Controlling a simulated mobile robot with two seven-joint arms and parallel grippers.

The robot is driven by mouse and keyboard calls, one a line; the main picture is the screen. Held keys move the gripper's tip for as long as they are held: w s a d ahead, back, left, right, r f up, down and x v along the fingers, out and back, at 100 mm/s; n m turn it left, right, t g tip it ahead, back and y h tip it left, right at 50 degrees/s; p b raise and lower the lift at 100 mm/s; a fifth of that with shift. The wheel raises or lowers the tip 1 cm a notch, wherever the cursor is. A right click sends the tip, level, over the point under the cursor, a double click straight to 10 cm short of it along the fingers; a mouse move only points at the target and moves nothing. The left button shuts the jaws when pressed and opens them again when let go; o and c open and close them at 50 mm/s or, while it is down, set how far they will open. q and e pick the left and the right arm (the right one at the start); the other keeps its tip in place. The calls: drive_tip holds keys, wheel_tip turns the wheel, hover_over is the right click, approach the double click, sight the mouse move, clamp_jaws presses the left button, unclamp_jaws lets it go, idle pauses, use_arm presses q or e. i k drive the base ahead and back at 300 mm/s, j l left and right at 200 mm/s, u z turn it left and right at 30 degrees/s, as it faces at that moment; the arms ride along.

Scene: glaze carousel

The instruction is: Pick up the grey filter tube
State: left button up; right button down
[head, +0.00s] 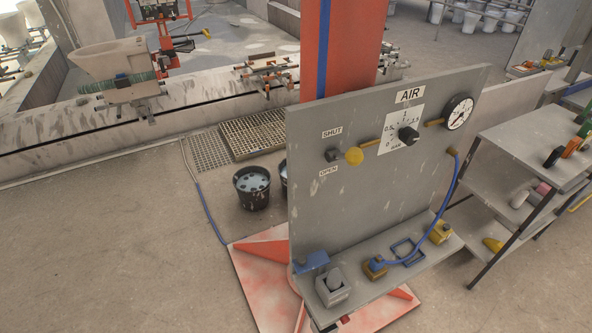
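A pale grey cylinder (520,198) lies on the middle shelf of the rack at the right, beside a pink one (543,188). It is the thing in view that looks most like the grey filter tube, but it is small and I cannot be sure. A grey block with a rounded grey top (332,287) stands on the ledge of the air panel. Neither of my grippers is in view.
The floor at left is clear.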

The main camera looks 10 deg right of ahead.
sight(334, 279)
drive_tip(key=z, duration=0.55)
drive_tip(key=i+l+u, duration=0.2)
drive_tip(key=k+l, duration=0.25)
drive_tip(key=l+u, duration=0.25)
drive_tip(key=l, duration=0.5)
drive_tip(key=k+l+u, duration=0.1)
drive_tip(key=l+u, duration=0.15)
drive_tip(key=l, duration=0.45)
